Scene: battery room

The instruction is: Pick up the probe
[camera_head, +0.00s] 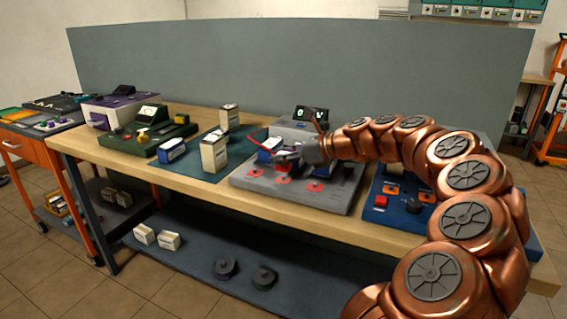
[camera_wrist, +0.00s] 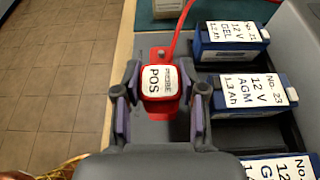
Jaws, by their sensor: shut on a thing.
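The probe (camera_wrist: 160,82) is a red block with a white label reading "PROBE POS", and a red cable runs up from its far end in the wrist view. My gripper (camera_wrist: 161,88) is shut on it, with one finger against each side. In the head view my gripper (camera_head: 287,156) is over the grey tester (camera_head: 335,190) on the bench, and the probe is hard to make out there. I cannot tell whether the probe is clear of the tester surface.
Blue batteries, one labelled 12 V AGM (camera_wrist: 250,94) and one GEL (camera_wrist: 230,39), sit close right of my gripper. A green tester (camera_head: 147,137) and upright boxes (camera_head: 214,152) stand left on the bench. A blue device (camera_head: 398,212) is right, beside my arm.

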